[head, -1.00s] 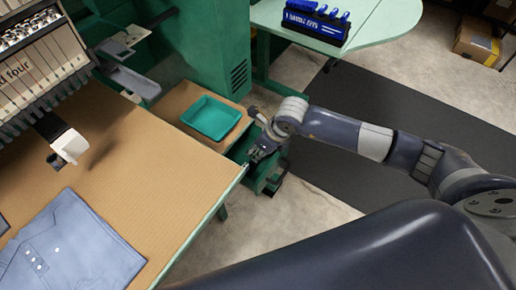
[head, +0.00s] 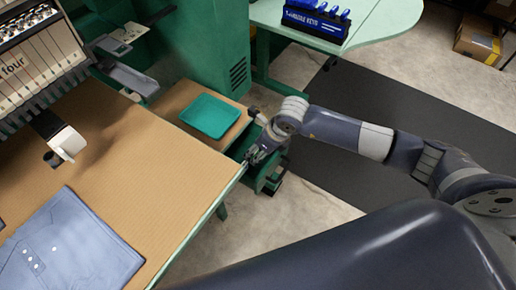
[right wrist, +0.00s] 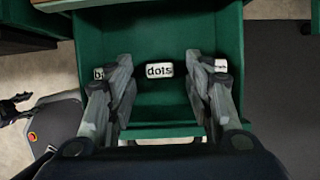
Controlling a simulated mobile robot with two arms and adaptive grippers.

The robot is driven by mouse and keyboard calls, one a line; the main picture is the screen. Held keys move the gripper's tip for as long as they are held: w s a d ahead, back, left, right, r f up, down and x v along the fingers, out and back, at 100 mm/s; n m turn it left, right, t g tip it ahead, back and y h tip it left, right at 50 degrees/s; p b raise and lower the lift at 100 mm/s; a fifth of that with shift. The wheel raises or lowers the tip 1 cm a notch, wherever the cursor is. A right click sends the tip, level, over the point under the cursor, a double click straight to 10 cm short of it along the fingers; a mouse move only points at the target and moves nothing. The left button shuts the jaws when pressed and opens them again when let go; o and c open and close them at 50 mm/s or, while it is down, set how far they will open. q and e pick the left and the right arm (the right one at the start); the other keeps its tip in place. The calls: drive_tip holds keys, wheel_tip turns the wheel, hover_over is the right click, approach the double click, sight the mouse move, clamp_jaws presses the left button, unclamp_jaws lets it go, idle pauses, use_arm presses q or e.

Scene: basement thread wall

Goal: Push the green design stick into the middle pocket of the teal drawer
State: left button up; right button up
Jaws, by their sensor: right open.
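The teal drawer (head: 270,182) is pulled out below the tan-topped table's right end. In the right wrist view I look down into the drawer (right wrist: 220,45), which has white labels along its back. The middle label (right wrist: 159,70) reads "dots"; the ones at each side are partly covered by my fingers. My right gripper (head: 256,156) is over the drawer. In the right wrist view my right gripper (right wrist: 160,100) is open, one finger on each side of the middle label, with nothing visible between them. I cannot make out the green design stick in either view. My left gripper is out of view.
A teal tray (head: 209,116) sits on a tan surface beside the green machine body (head: 210,50). A folded blue shirt (head: 70,245) lies on the table (head: 150,180). A blue tool holder (head: 316,22) stands on a pale green table behind. The dark floor mat is clear.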

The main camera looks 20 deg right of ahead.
drive_tip(key=v, duration=0.7)
drive_tip(key=shift+r, duration=0.25)
drive_tip(key=shift+s+d+r, duration=0.1)
drive_tip(key=shift+s, duration=0.05)
